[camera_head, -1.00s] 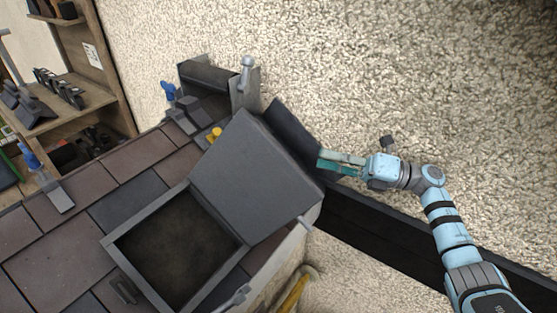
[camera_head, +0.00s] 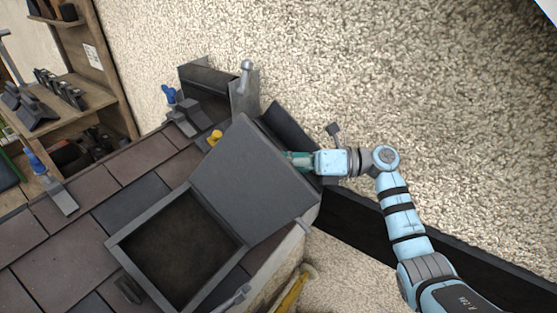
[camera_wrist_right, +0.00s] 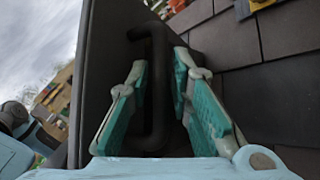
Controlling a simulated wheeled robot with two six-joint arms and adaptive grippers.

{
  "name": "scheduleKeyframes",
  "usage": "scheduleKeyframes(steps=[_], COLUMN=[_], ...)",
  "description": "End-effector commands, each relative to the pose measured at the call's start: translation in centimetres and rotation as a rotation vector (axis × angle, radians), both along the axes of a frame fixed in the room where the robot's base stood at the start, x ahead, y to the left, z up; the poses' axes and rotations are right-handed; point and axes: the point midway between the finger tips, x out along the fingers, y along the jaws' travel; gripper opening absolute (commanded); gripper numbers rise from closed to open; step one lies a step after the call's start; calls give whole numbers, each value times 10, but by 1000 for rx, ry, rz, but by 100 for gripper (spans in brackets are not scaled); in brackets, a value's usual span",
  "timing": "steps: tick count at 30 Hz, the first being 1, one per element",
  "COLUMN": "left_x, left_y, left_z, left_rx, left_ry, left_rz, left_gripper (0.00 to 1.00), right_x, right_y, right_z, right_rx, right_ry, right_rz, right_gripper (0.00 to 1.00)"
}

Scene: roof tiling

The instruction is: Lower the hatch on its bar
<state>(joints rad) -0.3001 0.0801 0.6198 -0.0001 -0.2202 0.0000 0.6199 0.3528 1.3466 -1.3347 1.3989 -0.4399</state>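The hatch lid (camera_head: 247,180), a dark grey panel, stands raised and tilted beside its square frame (camera_head: 123,257), and the dark opening is exposed. In the right wrist view a black bar handle (camera_wrist_right: 157,85) stands out from the lid's dark face. My right gripper (camera_head: 290,158) is at the lid's far side, its fingertips partly hidden behind the lid's edge. In the wrist view its teal-padded fingers (camera_wrist_right: 162,72) are apart, one on each side of the bar, with gaps visible. My left gripper is not in view.
Brown and grey roof tiles (camera_head: 52,240) surround the frame. A ridge piece (camera_head: 207,80) and a yellow part (camera_head: 215,137) lie beyond the lid. A wooden shelf (camera_head: 100,100) stands at left. A dark beam (camera_head: 360,222) runs below my right arm.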

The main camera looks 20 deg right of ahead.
Motion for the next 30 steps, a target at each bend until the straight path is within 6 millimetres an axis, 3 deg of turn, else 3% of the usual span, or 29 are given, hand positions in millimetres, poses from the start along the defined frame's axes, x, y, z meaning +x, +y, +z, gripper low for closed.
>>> scheduleKeyframes(steps=[3, 7, 30], left_x=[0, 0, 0], left_y=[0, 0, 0], left_z=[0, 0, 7], left_rx=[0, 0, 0], left_ry=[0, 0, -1], left_rz=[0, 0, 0], left_gripper=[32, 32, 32], right_x=[0, 0, 2], right_y=[0, 0, 0], right_z=[0, 0, 5], right_rx=[0, 0, -31], right_ry=[0, 0, -27], right_rz=[0, 0, -34], right_gripper=[20, 1, 0])
